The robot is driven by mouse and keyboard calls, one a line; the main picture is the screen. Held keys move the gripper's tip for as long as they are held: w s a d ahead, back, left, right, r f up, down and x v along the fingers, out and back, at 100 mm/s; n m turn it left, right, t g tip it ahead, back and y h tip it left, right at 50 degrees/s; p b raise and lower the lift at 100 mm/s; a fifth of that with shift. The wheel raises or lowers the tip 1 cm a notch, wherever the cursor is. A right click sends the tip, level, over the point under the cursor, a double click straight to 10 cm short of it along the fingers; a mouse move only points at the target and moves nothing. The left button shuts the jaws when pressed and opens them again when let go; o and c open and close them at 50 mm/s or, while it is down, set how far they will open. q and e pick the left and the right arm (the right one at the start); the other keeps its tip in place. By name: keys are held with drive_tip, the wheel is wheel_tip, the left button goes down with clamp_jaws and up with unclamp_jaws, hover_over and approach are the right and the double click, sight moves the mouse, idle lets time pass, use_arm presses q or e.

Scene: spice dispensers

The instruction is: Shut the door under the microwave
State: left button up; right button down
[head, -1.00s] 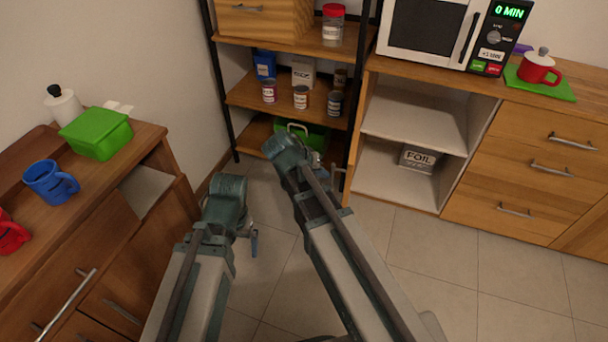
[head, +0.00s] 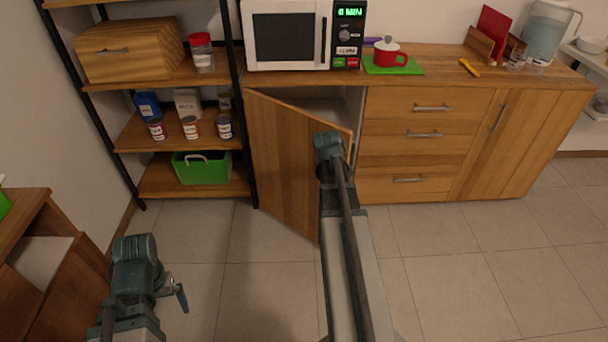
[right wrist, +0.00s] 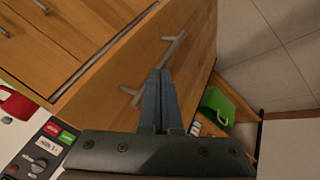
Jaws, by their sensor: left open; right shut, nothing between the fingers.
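The door (head: 280,160) under the microwave (head: 290,35) is hinged at its left and stands partly open, with a dark gap at its top right. My right arm's wrist is in front of the door's free edge in the head view, and its fingers are hidden there. In the right wrist view my right gripper (right wrist: 160,76) is shut and empty, its tips by the door's metal handle (right wrist: 170,52); I cannot tell if they touch. The door's wooden face (right wrist: 195,40) fills the middle there. My left gripper (head: 177,294) is open and empty, low at the left, above the floor.
A shelf rack with spice jars (head: 190,127) and a green bin (head: 202,168) stands just left of the door. Drawers (head: 415,131) are to the right. The floor in front is clear.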

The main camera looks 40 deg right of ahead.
drive_tip(key=w+d+n, duration=0.1)
drive_tip(key=w+d, duration=0.4)
drive_tip(key=d, duration=0.4)
drive_tip(key=w+d+n+y, duration=0.1)
drive_tip(key=w+d, duration=0.4)
drive_tip(key=d, duration=0.5)
drive_tip(key=w+d+n+t, duration=0.1)
drive_tip(key=w+d, duration=0.5)
drive_tip(key=d, duration=0.4)
drive_tip(key=shift+d+y, duration=0.2)
drive_tip(key=shift+y, duration=0.2)
drive_tip(key=shift+w, duration=0.1)
drive_tip(key=shift+a, duration=0.1)
